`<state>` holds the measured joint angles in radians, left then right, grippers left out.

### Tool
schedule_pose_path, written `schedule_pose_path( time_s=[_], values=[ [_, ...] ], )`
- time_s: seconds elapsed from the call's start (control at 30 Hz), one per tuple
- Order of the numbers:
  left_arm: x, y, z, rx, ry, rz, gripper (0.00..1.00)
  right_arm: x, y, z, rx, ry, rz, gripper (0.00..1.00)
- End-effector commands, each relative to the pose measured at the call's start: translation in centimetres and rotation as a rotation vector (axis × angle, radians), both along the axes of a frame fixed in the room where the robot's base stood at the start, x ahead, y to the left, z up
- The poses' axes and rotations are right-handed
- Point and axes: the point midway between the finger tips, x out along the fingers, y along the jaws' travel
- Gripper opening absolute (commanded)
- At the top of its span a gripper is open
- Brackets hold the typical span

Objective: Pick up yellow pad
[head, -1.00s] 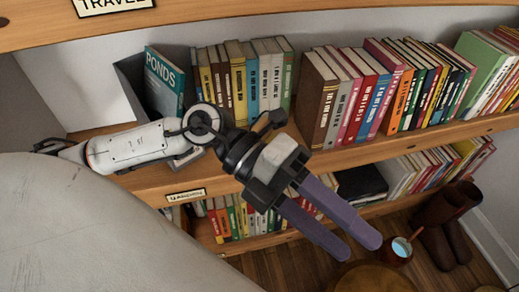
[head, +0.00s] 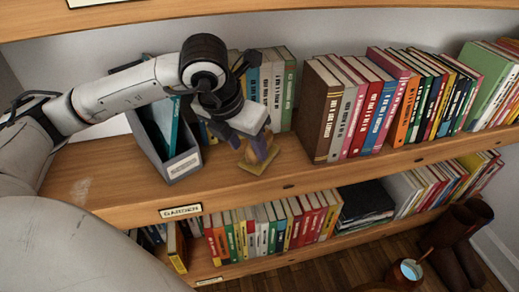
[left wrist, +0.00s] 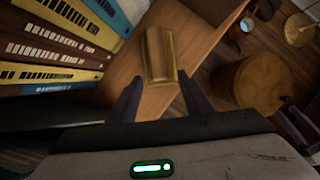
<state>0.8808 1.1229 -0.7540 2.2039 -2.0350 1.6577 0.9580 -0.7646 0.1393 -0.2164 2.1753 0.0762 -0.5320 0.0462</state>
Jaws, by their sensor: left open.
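The yellow pad (head: 259,169), a small golden-yellow block, is on the upper wooden shelf near its front edge, in front of the books. In the left wrist view the pad (left wrist: 160,54) is ahead of my fingers, with bare shelf around it. My left gripper (head: 255,148) points down at the pad and partly hides it in the head view. In the left wrist view the gripper (left wrist: 160,97) is open, one purple finger on each side and nothing between the fingertips. Whether a finger touches the pad is unclear. My right gripper is not in view.
A grey holder (head: 180,166) with a teal book stands left of the gripper. A row of upright books (head: 360,105) stands close to the right. More books (head: 270,225) fill the lower shelf. Boots (head: 458,245) and a mug (head: 407,272) are lower right.

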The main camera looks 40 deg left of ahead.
Motion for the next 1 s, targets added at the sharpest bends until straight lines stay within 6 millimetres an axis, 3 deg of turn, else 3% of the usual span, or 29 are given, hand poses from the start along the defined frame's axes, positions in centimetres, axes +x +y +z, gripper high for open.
schedule_pose_path(
  time_s=[0.17,0.37,0.4,0.53,0.83,1.0],
  values=[
    [1.3,0.0,0.0,-0.001,0.001,-0.001,0.45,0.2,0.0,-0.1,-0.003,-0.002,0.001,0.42],
    [4.8,0.2,0.0,-0.003,0.000,-0.001,0.45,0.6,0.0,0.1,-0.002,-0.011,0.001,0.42],
    [4.8,0.3,-1.1,-0.001,0.006,-0.001,0.45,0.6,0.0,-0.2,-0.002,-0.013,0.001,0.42],
    [5.3,0.4,-2.5,0.000,0.003,-0.001,0.45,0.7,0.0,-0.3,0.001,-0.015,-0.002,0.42],
    [5.5,0.4,-2.8,-0.001,0.001,-0.003,0.45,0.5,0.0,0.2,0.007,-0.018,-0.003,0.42],
    [5.5,0.4,-2.8,-0.001,0.002,-0.003,0.18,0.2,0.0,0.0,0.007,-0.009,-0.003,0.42]
  ],
)
